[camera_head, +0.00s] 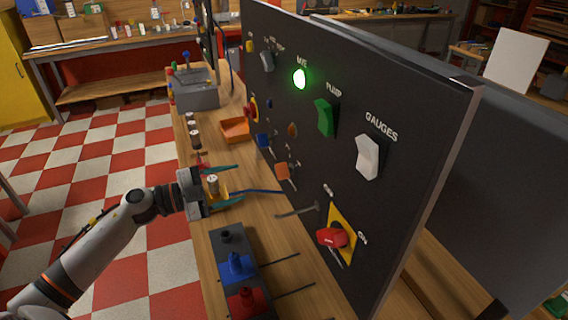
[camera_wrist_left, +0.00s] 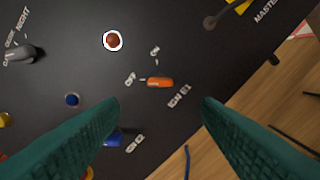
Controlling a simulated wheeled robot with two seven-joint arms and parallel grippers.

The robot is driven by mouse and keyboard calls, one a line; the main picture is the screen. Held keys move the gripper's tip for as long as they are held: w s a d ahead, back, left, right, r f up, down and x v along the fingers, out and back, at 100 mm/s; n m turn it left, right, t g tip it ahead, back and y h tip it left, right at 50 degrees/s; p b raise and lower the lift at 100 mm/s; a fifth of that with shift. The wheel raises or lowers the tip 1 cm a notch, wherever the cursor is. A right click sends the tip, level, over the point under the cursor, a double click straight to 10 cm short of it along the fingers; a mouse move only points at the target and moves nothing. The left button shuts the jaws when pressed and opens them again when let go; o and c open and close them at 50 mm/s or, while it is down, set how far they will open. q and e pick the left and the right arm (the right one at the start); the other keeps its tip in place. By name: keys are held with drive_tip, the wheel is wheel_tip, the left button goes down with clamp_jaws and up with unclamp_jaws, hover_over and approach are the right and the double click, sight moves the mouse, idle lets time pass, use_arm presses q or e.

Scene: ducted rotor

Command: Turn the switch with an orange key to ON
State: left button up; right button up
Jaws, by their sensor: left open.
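The black panel (camera_head: 310,150) stands upright on the bench. The switch with an orange key (camera_head: 282,171) is low on its face. In the left wrist view the orange key (camera_wrist_left: 160,82) lies nearly level, its pointer end towards the OFF label, with ON above it and IGN E1 below right. My left gripper (camera_head: 240,183) is open, with its two teal fingers apart and facing the panel, short of the key. In the wrist view the key shows just beyond the gap between the fingertips (camera_wrist_left: 160,106). My right gripper is not in view.
A blue key (camera_wrist_left: 113,138) is partly behind the left finger in the wrist view. A ringed red-orange button (camera_wrist_left: 113,41) is above the orange key. A red handle on a yellow plate (camera_head: 340,225), a valve block (camera_head: 228,258) and an orange tray (camera_head: 235,130) are nearby.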

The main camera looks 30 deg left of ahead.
sight(283, 171)
use_arm(q)
drive_tip(key=p+x, duration=0.2)
drive_tip(key=x, duration=0.8)
drive_tip(key=shift+d+r+p, duration=0.2)
drive_tip(key=shift+d+p, duration=0.1)
drive_tip(key=shift+p, duration=0.1)
drive_tip(key=shift+w+f, duration=0.15)
drive_tip(key=shift+w, duration=0.1)
drive_tip(key=c, duration=1)
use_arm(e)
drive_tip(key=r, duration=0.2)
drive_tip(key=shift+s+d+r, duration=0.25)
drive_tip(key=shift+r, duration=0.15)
